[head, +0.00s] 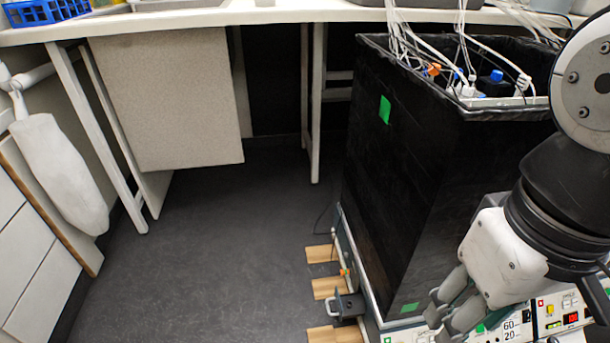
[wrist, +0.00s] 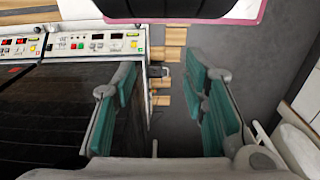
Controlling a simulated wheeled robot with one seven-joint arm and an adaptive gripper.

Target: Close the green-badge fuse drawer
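A small dark grey drawer-like part (head: 347,305) juts out from the low side of the shaker base, and I take it for the fuse drawer. It also shows in the wrist view (wrist: 157,71), beyond my fingertips and between them. I cannot make out a green badge on it. Green squares mark the black shaker box (head: 395,170), one high and one low. My gripper (head: 449,312) is above the front panel, to the right of the drawer and apart from it. In the wrist view (wrist: 163,76) its teal-padded fingers are wide apart and empty.
The control panel (wrist: 95,43) with buttons and displays runs along the shaker's front. Wooden blocks (head: 325,287) lie on the floor beside the base. Tubes and bottles fill the box top. The dark floor (head: 220,240) to the left is clear, up to a white bench (head: 165,100).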

